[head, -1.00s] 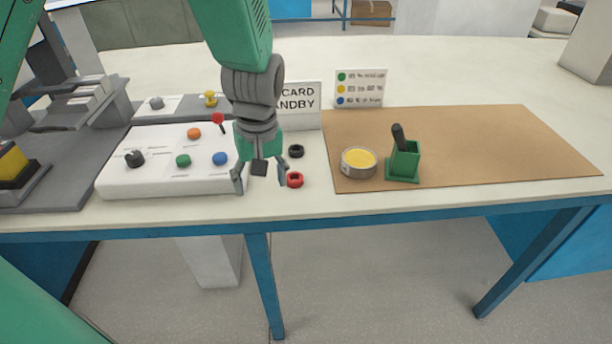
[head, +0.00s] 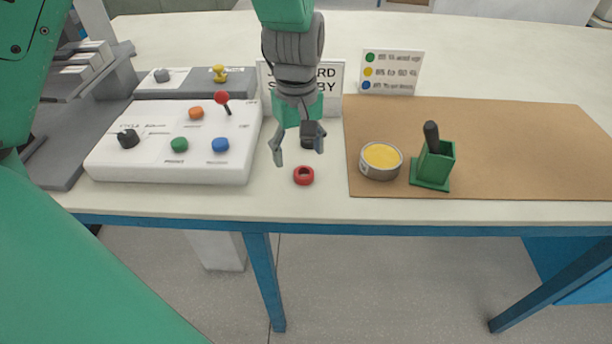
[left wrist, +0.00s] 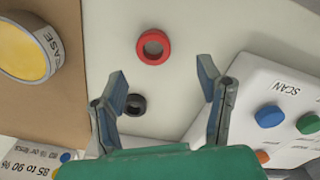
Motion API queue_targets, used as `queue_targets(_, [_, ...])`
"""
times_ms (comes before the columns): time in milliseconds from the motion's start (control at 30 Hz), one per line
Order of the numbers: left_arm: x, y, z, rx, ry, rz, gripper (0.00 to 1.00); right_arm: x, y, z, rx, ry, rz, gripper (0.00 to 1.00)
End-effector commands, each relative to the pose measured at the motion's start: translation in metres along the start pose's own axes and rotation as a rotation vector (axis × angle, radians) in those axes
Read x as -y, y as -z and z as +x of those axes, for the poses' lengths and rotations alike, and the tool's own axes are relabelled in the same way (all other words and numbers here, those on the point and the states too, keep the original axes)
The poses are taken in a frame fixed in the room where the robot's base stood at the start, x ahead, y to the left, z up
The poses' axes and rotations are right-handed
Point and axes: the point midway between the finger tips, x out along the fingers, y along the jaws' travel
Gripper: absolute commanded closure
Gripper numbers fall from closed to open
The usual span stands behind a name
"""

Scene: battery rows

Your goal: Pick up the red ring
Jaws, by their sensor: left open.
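The red ring (head: 304,175) lies flat on the pale tabletop, between the white control box and the brown mat. It also shows in the left wrist view (left wrist: 153,47), beyond the fingertips and roughly midway between their lines. My left gripper (head: 299,154) is open and empty, pointing down just above and behind the red ring in the head view. It also shows in the left wrist view (left wrist: 163,82) with its two fingers spread. A black ring (left wrist: 135,104) lies on the table near one finger in the left wrist view; my gripper hides it in the head view.
The white control box (head: 170,165) with coloured buttons and a red-tipped lever stands to the left. On the brown mat (head: 520,150) to the right are a round tin with yellow top (head: 381,160) and a green holder (head: 434,166). Small signs stand behind. The table's front edge is close.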

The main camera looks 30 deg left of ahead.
Motion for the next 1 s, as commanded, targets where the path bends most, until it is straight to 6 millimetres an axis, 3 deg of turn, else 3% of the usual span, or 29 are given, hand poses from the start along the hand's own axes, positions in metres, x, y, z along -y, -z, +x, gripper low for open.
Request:
queue_targets(400, [-0.01, -0.009, 0.048, -0.008, 0.008, 0.002, 0.4, 0.0, -0.001, 0.017, 0.0, 0.0, 0.0, 0.6])
queue_targets(633, [-0.007, -0.004, 0.05, -0.004, 0.002, 0.0, 0.4, 0.0, -0.001, 0.017, 0.0, 0.0, 0.0, 0.6])
queue_targets(667, [-0.007, -0.004, 0.05, -0.003, 0.001, 0.0, 0.43, 0.0, -0.001, 0.017, 0.0, 0.0, 0.0, 0.6])
queue_targets(767, [-0.006, -0.002, 0.051, -0.002, 0.001, 0.0, 0.78, 0.0, -0.001, 0.017, 0.0, 0.0, 0.0, 0.6])
queue_targets(1000, [-0.008, -0.005, 0.05, -0.005, 0.004, 0.001, 0.77, 0.0, -0.001, 0.017, 0.0, 0.0, -0.001, 0.6])
